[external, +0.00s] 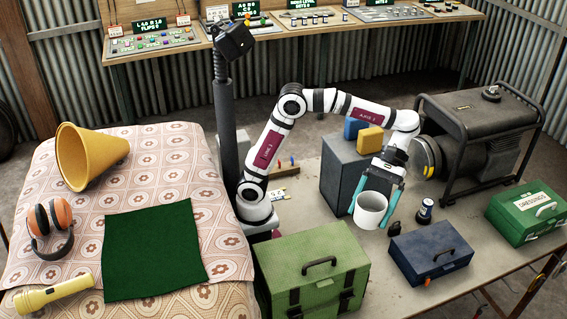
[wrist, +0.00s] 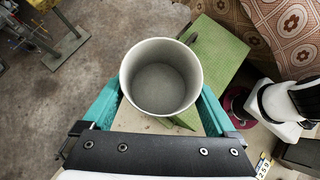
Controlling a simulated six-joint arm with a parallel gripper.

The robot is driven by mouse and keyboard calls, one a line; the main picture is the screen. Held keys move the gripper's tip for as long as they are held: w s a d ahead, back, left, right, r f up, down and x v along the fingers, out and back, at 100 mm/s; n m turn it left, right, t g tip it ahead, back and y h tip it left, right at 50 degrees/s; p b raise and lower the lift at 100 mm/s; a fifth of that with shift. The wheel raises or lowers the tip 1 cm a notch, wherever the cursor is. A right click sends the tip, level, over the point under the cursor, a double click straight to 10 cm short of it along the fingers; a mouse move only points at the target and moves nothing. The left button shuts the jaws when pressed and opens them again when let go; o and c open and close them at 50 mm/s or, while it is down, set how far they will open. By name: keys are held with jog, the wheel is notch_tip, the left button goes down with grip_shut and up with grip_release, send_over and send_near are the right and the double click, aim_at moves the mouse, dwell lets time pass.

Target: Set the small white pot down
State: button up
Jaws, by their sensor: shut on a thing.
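The small white pot (external: 369,211) is held upright between the teal fingers of my gripper (external: 372,200) in the external view. The gripper is shut on it, with a finger on either side. In the wrist view the pot (wrist: 161,77) shows from above, round and empty inside, between the teal fingers (wrist: 160,108). In the external view it hangs over the table, between the green toolbox and the blue box. I cannot tell how far its base is above the tabletop.
A green toolbox (external: 312,267) stands left of the pot, a blue box (external: 431,252) right. A small dark can (external: 425,211) and a green dressings box (external: 527,212) are farther right. A generator (external: 480,140) stands behind. A dark green cloth (external: 153,250) lies on the patterned cover at left.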

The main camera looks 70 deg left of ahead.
jog(key=w+a+f+n+t+h, duration=0.1)
jog(key=w+a+f, duration=0.15)
jog(key=a, duration=0.45)
jog(key=w+a+f+n, duration=0.1)
jog(key=w+a+n, duration=0.1)
jog(key=w+a, duration=0.3)
jog(key=w+a+f+n+t+h, duration=0.1)
jog(key=w+a, duration=0.1)
jog(key=a, duration=0.6)
jog(key=s+a+f+n+t+h, duration=0.1)
jog(key=s+a+f+n+t, duration=0.15)
jog(key=a, duration=0.75)
jog(key=s+a+f+n+t+h, duration=0.1)
jog(key=s+a+n, duration=0.15)
jog(key=a, duration=0.75)
jog(key=s+a+f+m+g+y, duration=0.4)
jog(key=m+y, duration=0.3)
jog(key=m, duration=0.4)
jog(key=s+a+f+m+g+y, duration=0.2)
jog(key=s+a+f+m+y, duration=0.4)
jog(key=m, duration=0.5)
jog(key=w+r+m+t+y, duration=0.2)
jog(key=w+m+t+y, duration=0.35)
jog(key=m, duration=0.35)
jog(key=shift+h, duration=0.25)
jog(key=f, duration=1.3)
jog(key=shift+w+a+f, duration=0.15)
jog(key=shift+w+a, duration=0.25)
jog(key=shift+f, duration=2.2)
